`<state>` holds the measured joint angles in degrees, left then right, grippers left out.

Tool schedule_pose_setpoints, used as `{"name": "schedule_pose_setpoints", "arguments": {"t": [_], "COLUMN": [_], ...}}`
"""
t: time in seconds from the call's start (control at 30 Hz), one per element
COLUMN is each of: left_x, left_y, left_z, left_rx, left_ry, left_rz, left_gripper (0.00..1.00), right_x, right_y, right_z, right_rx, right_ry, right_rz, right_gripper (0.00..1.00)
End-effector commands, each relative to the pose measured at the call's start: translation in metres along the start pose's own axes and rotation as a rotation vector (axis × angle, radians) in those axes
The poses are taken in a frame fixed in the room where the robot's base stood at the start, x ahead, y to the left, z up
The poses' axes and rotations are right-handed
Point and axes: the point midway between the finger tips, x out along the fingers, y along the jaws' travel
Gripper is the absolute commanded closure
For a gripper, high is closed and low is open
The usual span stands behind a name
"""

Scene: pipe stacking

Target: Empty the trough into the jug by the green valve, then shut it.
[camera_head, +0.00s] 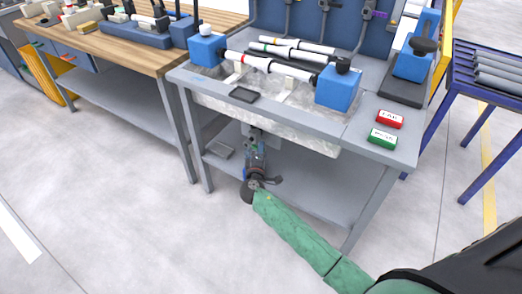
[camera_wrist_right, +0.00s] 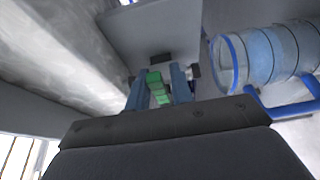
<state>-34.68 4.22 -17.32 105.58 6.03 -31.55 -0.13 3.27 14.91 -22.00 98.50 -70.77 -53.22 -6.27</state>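The grey trough (camera_head: 275,116) runs along the front of the grey bench, and its pale wall fills the upper left of the right wrist view (camera_wrist_right: 62,48). My right gripper (camera_head: 256,150) is below the trough's front. In the right wrist view its two blue-grey fingers (camera_wrist_right: 160,88) stand apart on either side of a green valve handle (camera_wrist_right: 155,84). The handle is close to the left finger, with a narrow gap by the right one; contact is unclear. A clear jug with blue bands (camera_wrist_right: 262,54) is to the right. My left gripper is out of view.
White pipes (camera_head: 272,64) lie across blue blocks (camera_head: 338,88) above the trough. The bench's lower shelf (camera_head: 300,189) lies below my gripper. Open floor is at left.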

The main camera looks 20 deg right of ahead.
Motion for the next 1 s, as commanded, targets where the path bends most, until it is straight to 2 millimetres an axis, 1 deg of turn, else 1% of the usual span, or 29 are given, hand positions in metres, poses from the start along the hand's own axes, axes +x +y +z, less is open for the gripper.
{"name": "schedule_pose_setpoints", "arguments": {"t": [0.03,0.07,0.3,0.43,0.57,0.8,0.9,1.0], "left_x": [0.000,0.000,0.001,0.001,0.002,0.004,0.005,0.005], "left_y": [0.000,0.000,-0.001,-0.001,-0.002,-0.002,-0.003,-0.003], "left_z": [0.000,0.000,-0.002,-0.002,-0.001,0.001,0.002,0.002], "left_rx": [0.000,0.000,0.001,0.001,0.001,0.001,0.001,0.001], "left_ry": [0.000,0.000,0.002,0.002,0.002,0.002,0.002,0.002], "left_rz": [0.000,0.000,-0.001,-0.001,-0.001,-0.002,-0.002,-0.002], "left_gripper": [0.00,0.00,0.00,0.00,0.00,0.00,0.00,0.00], "right_x": [0.000,0.000,0.001,-0.006,-0.022,-0.059,-0.069,-0.075], "right_y": [0.000,0.000,0.001,0.000,0.000,0.000,-0.001,0.000], "right_z": [0.000,0.000,0.000,0.000,0.000,0.000,0.000,0.000], "right_rx": [0.000,0.000,0.000,0.000,0.001,0.001,0.000,0.000], "right_ry": [0.000,0.000,0.000,0.001,0.001,0.000,0.000,0.000], "right_rz": [0.000,0.000,0.002,0.001,0.001,0.001,0.000,0.001], "right_gripper": [0.67,0.65,0.65,0.65,0.65,0.65,0.65,0.65]}}
